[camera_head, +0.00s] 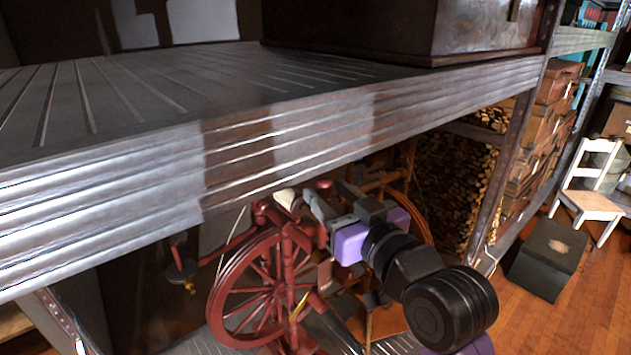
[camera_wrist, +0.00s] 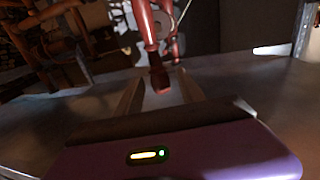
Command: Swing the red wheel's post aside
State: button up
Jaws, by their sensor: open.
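The red wheel (camera_head: 226,291) is a spoked spinning wheel under the metal shelf in the head view. Its red turned post (camera_head: 289,275) stands upright in front of the spokes. My gripper (camera_head: 314,207) is up by the top of the wheel frame, just under the shelf edge. In the wrist view my gripper (camera_wrist: 159,78) is open, and the dark red end of a turned post (camera_wrist: 149,30) shows between its two fingers. I cannot tell whether either finger touches it. My arm hides part of the wheel's right side.
The shelf's ridged front edge (camera_head: 290,135) runs close above my gripper. A second, brown-orange wheel (camera_head: 418,222) stands behind my arm. A dark box (camera_head: 547,258) and a white chair (camera_head: 592,190) are at the right, with open wooden floor (camera_head: 530,325) nearby.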

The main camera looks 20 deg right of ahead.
jog(key=shift+w+a, duration=0.15)
jog(key=shift+w, duration=1.2)
jog(key=shift+w+a, duration=0.15)
jog(key=shift+w, duration=1.15)
grip_shut()
